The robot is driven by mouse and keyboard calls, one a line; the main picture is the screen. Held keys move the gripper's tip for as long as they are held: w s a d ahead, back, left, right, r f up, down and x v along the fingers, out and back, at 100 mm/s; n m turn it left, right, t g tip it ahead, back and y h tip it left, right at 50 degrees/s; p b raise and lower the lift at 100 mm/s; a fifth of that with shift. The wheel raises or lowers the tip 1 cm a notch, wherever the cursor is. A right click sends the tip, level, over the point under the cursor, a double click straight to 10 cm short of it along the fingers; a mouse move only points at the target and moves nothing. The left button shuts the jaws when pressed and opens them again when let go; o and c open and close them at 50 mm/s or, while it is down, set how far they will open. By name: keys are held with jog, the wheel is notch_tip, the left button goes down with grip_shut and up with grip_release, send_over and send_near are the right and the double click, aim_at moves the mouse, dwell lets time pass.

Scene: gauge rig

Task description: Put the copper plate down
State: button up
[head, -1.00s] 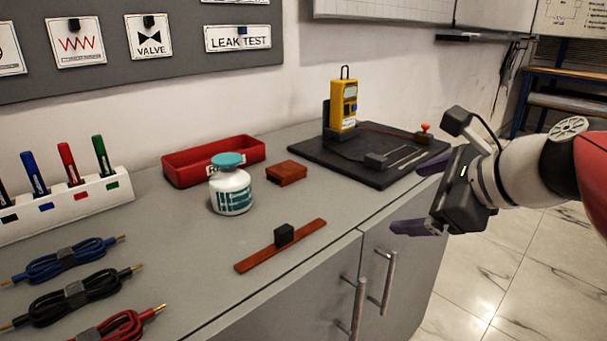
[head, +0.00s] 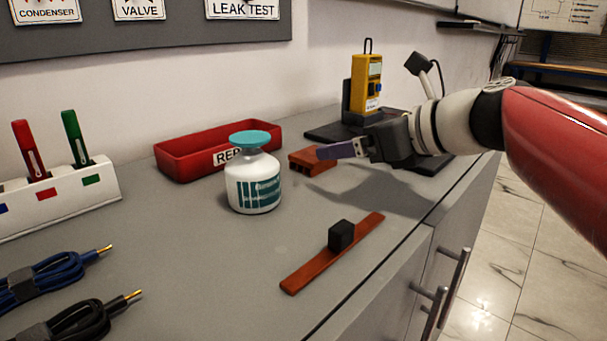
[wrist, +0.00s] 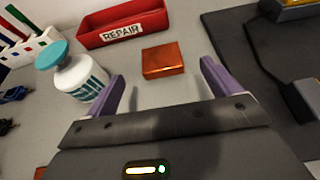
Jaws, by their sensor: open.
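A small flat copper-coloured block (head: 312,162) lies on the grey counter in front of the red tray. It also shows in the wrist view (wrist: 164,61), ahead of my fingers and roughly between them. A long copper-coloured strip with a black knob (head: 330,254) lies nearer the counter's front edge. I cannot tell which of these is the copper plate. My gripper (head: 343,151) is open and empty, with purple fingers. In the head view it is above the counter just right of the block, and only one finger shows clearly.
A white jar with a teal lid (head: 253,180) stands left of the block. The red REPAIR tray (head: 190,160) is behind it. A black mat (wrist: 235,60) with a yellow meter (head: 366,84) lies to the right. Bare counter surrounds the strip.

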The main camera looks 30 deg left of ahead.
aim_at(314, 153)
jog(key=shift+w+a+f+b, duration=0.1)
jog(key=shift+a+f+b, duration=0.1)
jog(key=shift+f+b, duration=0.75)
jog(key=shift+a+f, duration=0.25)
jog(key=shift+f, duration=0.1)
jog(key=x, duration=0.5)
jog(key=r+x, duration=0.1)
jog(key=x, duration=0.1)
jog(key=shift+w+a+f, duration=0.1)
jog(key=shift+w+a, duration=0.05)
jog(key=shift+a, duration=0.25)
jog(key=c, duration=1.5)
